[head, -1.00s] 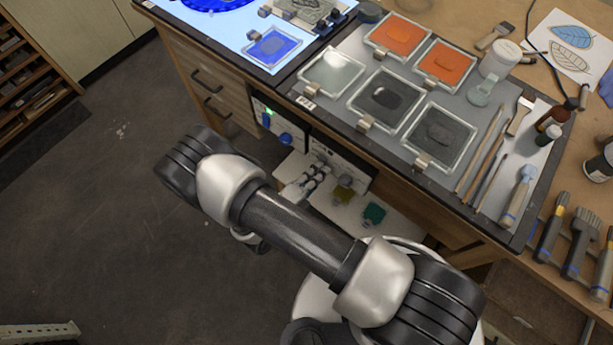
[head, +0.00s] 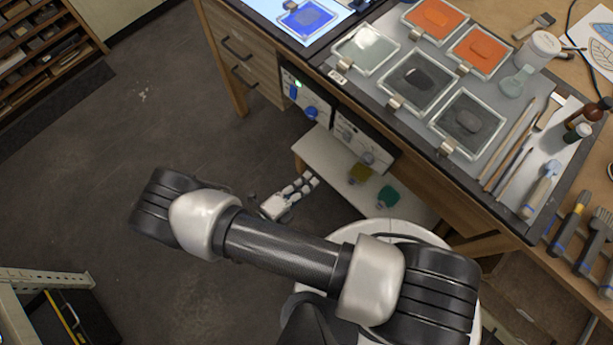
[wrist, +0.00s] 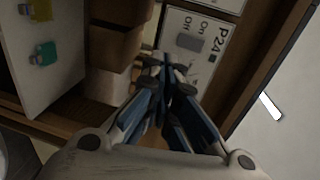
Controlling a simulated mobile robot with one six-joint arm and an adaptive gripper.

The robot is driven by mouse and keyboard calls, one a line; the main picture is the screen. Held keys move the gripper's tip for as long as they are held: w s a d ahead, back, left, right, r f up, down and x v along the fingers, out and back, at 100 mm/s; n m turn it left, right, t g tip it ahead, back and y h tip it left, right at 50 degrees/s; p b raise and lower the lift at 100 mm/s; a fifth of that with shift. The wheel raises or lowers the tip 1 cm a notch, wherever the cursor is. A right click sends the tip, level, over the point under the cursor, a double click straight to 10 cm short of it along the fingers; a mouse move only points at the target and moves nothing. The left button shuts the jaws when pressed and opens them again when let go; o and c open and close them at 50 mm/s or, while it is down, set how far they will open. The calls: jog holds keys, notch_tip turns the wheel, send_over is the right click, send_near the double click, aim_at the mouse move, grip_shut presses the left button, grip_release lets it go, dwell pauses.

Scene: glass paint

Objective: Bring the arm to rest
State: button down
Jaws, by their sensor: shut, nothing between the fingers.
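My gripper (wrist: 168,82) shows in the wrist view with its fingertips together and nothing between them. It points toward the workbench's lower front, with a white panel (wrist: 196,42) marked On, Off and P24 beyond the tips. In the head view, my arm crosses the lower middle of the picture, in front of the bench. A pale, jointed part (head: 290,196) shows past the arm's link, beside the low white shelf. The gripper's fingertips cannot be made out clearly in the head view.
The bench top carries glass trays of grey and orange paint (head: 478,52), brushes and bottles. Below are a control box (head: 306,97) with a green light and a white shelf (head: 325,160). Open floor (head: 150,110) lies left. A metal-edged rack (head: 45,280) stands at lower left.

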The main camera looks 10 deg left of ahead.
dwell(0.4)
jog(key=w+d+r+m+g, duration=0.1)
jog(key=d+r+m+g, duration=0.25)
jog(key=r+m, duration=0.45)
jog(key=w+d+r+m+g, duration=0.1)
jog(key=d+r+m+g, duration=0.1)
jog(key=r+m+g, duration=0.45)
jog(key=w+d+r+m+g, duration=0.1)
jog(key=d+r+m+g, duration=0.15)
jog(key=r+m, duration=0.65)
jog(key=s+d+r+m+t+y, duration=0.2)
jog(key=s+d+r+m+y, duration=0.2)
jog(key=r+m, duration=0.4)
jog(key=s+d+r+m+t+y, duration=0.2)
jog(key=s+d+r+m+y, duration=0.3)
jog(key=r+m, duration=0.4)
jog(key=m+y, duration=0.1)
jog(key=m, duration=0.4)
jog(key=shift+d+r+m, duration=0.2)
jog(key=shift+d+m, duration=0.05)
jog(key=shift+m, duration=0.1)
